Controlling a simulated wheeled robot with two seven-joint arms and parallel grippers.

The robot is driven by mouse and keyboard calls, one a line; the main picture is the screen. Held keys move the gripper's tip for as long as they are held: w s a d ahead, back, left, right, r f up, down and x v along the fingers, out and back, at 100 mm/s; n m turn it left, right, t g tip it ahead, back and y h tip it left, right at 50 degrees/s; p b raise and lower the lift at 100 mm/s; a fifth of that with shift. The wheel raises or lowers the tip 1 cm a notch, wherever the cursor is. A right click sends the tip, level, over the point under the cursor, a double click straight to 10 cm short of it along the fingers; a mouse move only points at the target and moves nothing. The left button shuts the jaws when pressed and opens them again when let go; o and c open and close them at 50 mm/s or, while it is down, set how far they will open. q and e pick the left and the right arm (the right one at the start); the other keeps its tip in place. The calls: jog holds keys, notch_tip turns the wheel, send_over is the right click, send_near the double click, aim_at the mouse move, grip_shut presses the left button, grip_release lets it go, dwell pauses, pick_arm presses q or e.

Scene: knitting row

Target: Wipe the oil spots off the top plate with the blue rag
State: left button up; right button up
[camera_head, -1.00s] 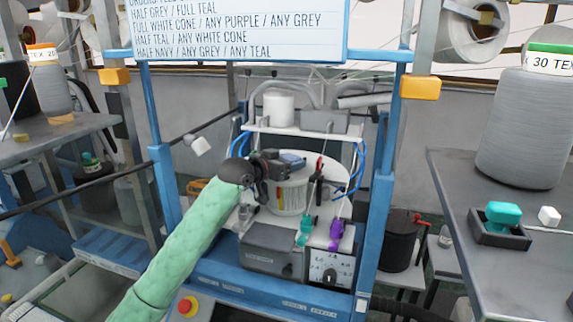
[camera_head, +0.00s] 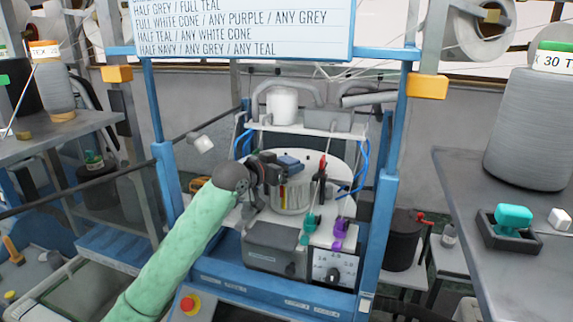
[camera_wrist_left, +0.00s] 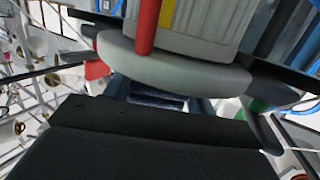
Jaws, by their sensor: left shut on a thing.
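The knitting machine stands inside the blue frame, and its round white top plate (camera_head: 335,172) sits above a pale drum (camera_head: 291,200). My left gripper (camera_head: 280,170) reaches in from the left and is over the left part of the plate. It is shut on the blue rag (camera_head: 289,161), a small dark blue piece at the jaws. In the left wrist view the rag (camera_wrist_left: 147,94) shows as a dark blue strip between the jaws, close to a grey round rim (camera_wrist_left: 175,68). I cannot make out oil spots; the arm and gripper hide part of the plate. My right gripper is not in view.
A red-topped upright part (camera_head: 322,168) stands on the plate's right side, with blue hoses (camera_head: 364,165) beyond it. A shelf with a white cone (camera_head: 282,104) is behind. Teal (camera_head: 310,222) and purple (camera_head: 341,227) parts hang in front. Blue posts flank the machine.

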pick_arm(q)
jog(key=shift+w+d, duration=0.25)
jog(key=shift+w, duration=0.4)
jog(key=shift+w+d, duration=0.25)
jog(key=shift+w, duration=0.35)
jog(key=shift+w+d+r, duration=0.2)
jog(key=shift+w, duration=0.3)
jog(key=shift+w+f, duration=0.1)
jog(key=shift+w, duration=0.05)
jog(key=shift+w+r, duration=0.1)
jog(key=shift+r, duration=0.65)
jog(key=shift+a+r, duration=0.2)
jog(key=shift+r, duration=0.3)
jog(key=shift+a+r, duration=0.15)
jog(key=shift+r, duration=0.3)
jog(key=shift+d+r, duration=0.15)
jog(key=shift+r, duration=0.35)
jog(key=shift+d+r, duration=0.15)
jog(key=shift+r, duration=0.65)
